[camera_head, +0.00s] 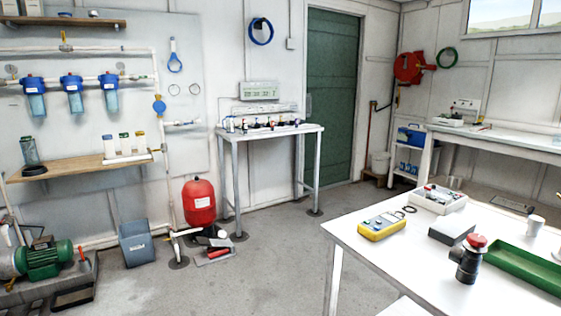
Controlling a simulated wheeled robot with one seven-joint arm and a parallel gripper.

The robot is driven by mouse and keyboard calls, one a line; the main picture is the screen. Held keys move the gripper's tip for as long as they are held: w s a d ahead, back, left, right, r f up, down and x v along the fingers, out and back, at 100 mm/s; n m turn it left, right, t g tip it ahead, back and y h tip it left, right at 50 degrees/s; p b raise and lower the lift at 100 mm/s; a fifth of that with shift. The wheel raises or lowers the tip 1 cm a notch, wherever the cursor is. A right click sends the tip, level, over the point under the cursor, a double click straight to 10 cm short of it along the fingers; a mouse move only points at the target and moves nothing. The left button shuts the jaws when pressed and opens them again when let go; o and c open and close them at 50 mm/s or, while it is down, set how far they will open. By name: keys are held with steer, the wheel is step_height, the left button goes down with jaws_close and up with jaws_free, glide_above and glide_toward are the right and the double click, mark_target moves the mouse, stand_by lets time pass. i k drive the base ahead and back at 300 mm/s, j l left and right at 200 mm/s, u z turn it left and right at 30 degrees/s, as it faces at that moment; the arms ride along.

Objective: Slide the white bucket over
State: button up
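My gripper is not in view.
A white table (345,229) at front right holds a yellow meter (381,227), a green tray (527,266) and a black fitting with a red knob (468,262). A narrow bench (232,137) stands at the back wall. A red tank (199,202) and grey bin (136,243) stand left. The middle floor is clear.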

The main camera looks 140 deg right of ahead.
mark_target(381, 160)
steer(key=z, duration=5.45)
steer(key=i+j+u, duration=0.5)
steer(key=i+u, duration=0.25)
steer(key=i+j+u, duration=0.1)
steer(key=i+u, duration=0.25)
steer(key=i+j, duration=0.15)
steer(key=i, duration=0.7)
steer(key=i+l+z, duration=0.1)
steer(key=i+z, duration=0.7)
steer(key=i+j+z, duration=0.15)
steer(key=i+z, duration=0.25)
steer(key=i+l+z, duration=0.15)
steer(key=i, duration=1.2)
